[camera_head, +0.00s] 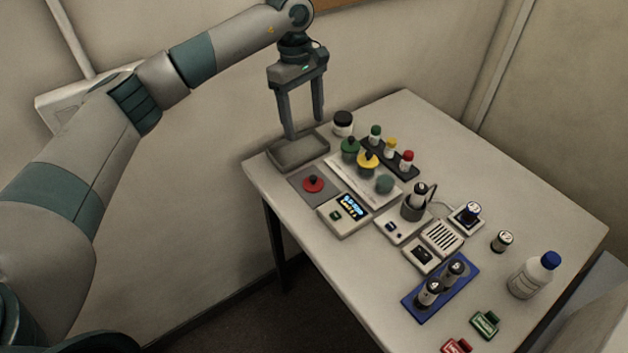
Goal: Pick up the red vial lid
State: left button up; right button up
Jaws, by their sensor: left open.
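A red lid (313,184) with a dark knob on top lies on a dark grey square pad (325,182) at the left side of the table. A small vial with a red cap (407,156) stands in the black rack (398,165) farther back; I cannot tell for sure which red piece is the vial lid. My left gripper (305,135) points down, open and empty, above or just behind the grey tray (298,153). It is behind the red lid in the picture and apart from it. My right gripper is out of view.
Green (350,146) and yellow (368,160) knobbed lids stand close right of the tray. A display device (344,215) sits in front of the red lid. A blue rack (440,289) and white bottle (534,275) stand at right. The wall is close behind.

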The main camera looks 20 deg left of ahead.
pick_arm(q)
jog(key=shift+f, duration=0.15)
jog(key=b, duration=0.2)
send_over(312, 177)
jog(key=a, duration=0.1)
jog(key=f, duration=0.7)
jog(key=w+f, duration=0.1)
jog(key=f, duration=0.3)
jog(key=shift+f, duration=0.45)
jog(key=shift+s+f, duration=0.1)
jog(key=f, duration=0.2)
jog(key=d+f, duration=0.1)
jog(key=shift+s+f, duration=0.3)
jog(key=shift+f, duration=0.65)
jog(key=shift+c, duration=0.2)
